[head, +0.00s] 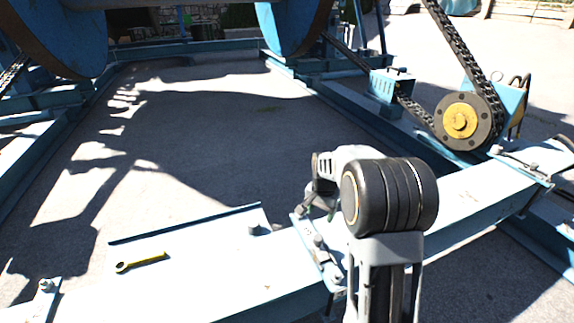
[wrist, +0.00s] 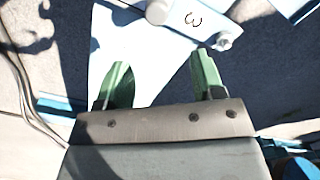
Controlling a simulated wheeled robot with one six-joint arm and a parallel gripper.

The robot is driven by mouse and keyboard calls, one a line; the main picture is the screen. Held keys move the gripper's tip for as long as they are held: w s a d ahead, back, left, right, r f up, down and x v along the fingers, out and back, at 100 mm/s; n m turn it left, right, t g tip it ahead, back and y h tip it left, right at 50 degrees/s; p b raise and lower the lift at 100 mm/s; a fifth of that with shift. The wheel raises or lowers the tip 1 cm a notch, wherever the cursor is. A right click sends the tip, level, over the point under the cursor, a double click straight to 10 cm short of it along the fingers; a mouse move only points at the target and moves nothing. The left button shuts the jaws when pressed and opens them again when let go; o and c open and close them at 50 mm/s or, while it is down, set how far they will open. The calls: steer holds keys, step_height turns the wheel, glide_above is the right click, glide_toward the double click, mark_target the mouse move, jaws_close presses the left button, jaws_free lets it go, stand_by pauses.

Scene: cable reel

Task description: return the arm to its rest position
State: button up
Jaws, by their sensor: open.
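My gripper (wrist: 161,72) shows in the wrist view with its two green fingers apart and nothing between them. Below and beyond the fingers is a pale blue steel plate (wrist: 126,38). In the head view my arm's dark ribbed joint stands at the lower right of centre, over the pale blue cross beam (head: 465,200). The wrist is partly hidden behind that joint, and the fingers are hard to make out there. I cannot tell how far the fingers are from the beam.
A yellow wrench (head: 141,262) lies on the beam's left plate. A bolt (wrist: 224,41) and a pale round knob (wrist: 159,11) stand near the fingertips. A chain (head: 457,45) runs to a yellow-hubbed sprocket (head: 461,121). Blue reel flanges (head: 288,25) stand behind. The shaded ground (head: 215,125) inside the frame is clear.

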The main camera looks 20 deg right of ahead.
steer(key=s+a+r+n+t+p, duration=0.1)
steer(key=s+a+r+n+p, duration=0.2)
steer(key=s+r+p, duration=0.3)
steer(key=s+a+r+n+t+p, duration=0.1)
steer(key=s+a+r+n+p, duration=0.2)
steer(key=s+r+p, duration=0.3)
steer(key=s+a+r+n+t+p, duration=0.1)
steer(key=s+a+r+n+p, duration=0.2)
steer(key=s+r+p, duration=0.4)
step_height(320, 180, up, 16)
steer(key=p, duration=0.7)
steer(key=shift+a+n+t, duration=0.15)
steer(key=shift+n+t, duration=0.15)
steer(key=shift+r, duration=0.1)
